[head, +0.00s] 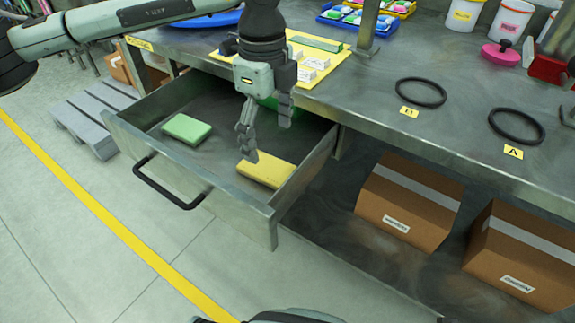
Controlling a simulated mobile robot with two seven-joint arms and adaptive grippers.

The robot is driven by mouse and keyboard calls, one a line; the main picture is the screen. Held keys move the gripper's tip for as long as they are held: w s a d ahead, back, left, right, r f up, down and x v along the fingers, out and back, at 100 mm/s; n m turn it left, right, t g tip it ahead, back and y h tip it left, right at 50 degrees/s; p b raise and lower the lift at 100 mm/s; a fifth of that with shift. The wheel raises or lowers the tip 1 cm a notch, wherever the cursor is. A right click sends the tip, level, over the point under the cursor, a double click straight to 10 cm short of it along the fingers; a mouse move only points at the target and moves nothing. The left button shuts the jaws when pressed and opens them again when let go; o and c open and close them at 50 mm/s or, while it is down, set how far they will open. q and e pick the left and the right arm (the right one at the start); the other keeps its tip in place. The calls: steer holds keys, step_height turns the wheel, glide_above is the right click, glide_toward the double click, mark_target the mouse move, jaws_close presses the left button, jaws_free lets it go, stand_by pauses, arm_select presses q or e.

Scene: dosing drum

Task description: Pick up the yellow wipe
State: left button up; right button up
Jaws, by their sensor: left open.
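The yellow wipe (266,169) lies flat in the open metal drawer (190,178), toward the drawer's right front part. My left gripper (268,138) points down over the drawer, just above and behind the yellow wipe. Its fingers are apart and nothing shows between them. One finger overlaps the wipe's back left edge in the picture; I cannot tell whether it touches. My right gripper is not in view.
A green wipe (186,128) lies in the drawer's left part. The drawer's walls and black front handle (168,190) surround this space. The workbench (370,85) above holds a yellow mat (325,62) and black rings (420,92). Cardboard boxes (408,200) stand below.

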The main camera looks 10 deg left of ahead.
mark_target(274, 170)
arm_select(q)
steer(key=shift+a+f, duration=0.1)
steer(key=shift+f, duration=0.35)
steer(key=f, duration=0.4)
steer(key=f+p, duration=0.1)
steer(key=f, duration=0.1)
steer(key=shift+d+f, duration=0.35)
steer(key=shift+f, duration=0.05)
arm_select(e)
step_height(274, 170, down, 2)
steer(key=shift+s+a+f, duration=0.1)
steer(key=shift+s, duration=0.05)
arm_select(q)
steer(key=shift+c, duration=0.6)
steer(key=c, duration=0.8)
